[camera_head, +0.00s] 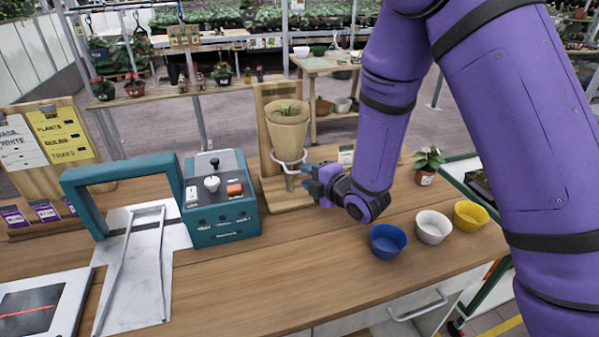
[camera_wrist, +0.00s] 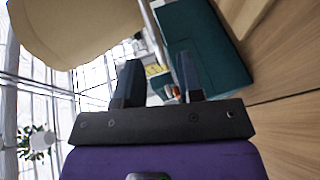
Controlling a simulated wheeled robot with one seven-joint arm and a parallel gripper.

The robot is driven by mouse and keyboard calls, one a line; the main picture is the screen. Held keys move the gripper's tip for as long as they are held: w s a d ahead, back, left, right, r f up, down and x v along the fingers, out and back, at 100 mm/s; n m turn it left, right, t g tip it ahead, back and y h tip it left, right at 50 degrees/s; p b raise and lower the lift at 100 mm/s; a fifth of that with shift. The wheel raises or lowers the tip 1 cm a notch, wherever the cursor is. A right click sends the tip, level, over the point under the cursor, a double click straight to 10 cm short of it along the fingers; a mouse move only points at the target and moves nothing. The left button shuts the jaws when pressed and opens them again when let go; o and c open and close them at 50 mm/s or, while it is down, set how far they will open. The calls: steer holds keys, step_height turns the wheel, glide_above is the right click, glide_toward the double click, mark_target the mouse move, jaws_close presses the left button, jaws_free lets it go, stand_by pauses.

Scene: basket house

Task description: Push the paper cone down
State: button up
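The tan paper cone (camera_head: 288,130) sits upright in a metal ring holder (camera_head: 280,162) on a wooden stand (camera_head: 264,108), with a small green plant showing at its top. In the wrist view the cone (camera_wrist: 75,28) fills the upper left, above the fingers. My gripper (camera_head: 309,180) is just right of the ring holder and below the cone's wide part, pointing left. In the wrist view its two dark fingers (camera_wrist: 157,85) are apart, with no cone between them. A pale strip, perhaps part of the holder, shows near the right finger; contact cannot be told.
A teal control box (camera_head: 220,200) and a teal frame (camera_head: 120,180) stand left of the stand. Blue (camera_head: 388,241), white (camera_head: 433,227) and yellow (camera_head: 470,216) pots stand at the right, near a small potted plant (camera_head: 427,166). The counter's front middle is clear.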

mark_target(299, 172)
steer(key=shift+x, duration=2.1)
